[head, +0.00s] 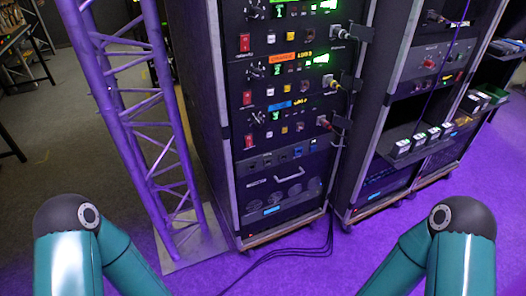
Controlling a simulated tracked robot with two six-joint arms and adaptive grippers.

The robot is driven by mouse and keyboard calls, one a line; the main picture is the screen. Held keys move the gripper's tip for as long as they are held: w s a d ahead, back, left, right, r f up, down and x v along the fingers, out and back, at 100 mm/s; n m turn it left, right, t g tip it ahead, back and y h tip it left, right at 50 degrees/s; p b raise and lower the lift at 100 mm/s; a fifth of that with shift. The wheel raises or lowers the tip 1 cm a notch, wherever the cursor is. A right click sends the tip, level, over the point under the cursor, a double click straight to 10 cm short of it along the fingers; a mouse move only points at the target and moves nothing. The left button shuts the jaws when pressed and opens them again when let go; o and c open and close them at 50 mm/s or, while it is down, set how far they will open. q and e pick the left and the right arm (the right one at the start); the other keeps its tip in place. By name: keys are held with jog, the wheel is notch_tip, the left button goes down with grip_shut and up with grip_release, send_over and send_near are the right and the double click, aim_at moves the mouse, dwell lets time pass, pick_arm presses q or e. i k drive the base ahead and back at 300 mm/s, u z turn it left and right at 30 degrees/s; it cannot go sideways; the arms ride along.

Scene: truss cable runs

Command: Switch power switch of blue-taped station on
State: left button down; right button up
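The blue-taped station is the lowest of three similar units in the black rack in the middle of the head view. Its blue tape (281,105) is on the upper part of the panel. Its red power switch (248,141) is at the panel's left edge; its rocker position is too small to tell. A small green digit (276,116) glows on this panel, and a cable plug (325,122) sits at its right. Both my arms show at the bottom corners, bent and well below the panel. Neither gripper is in view.
An orange-taped station (283,57) with its own red switch (248,98) is directly above. A purple truss (140,110) stands left of the rack on a metal plate (193,247). A second rack (415,110) with a shelf stands right. Black cables (290,253) lie on the floor.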

aim_at(248, 139)
jog(key=z, duration=0.3)
jog(key=i, duration=0.85)
jog(key=u, duration=0.05)
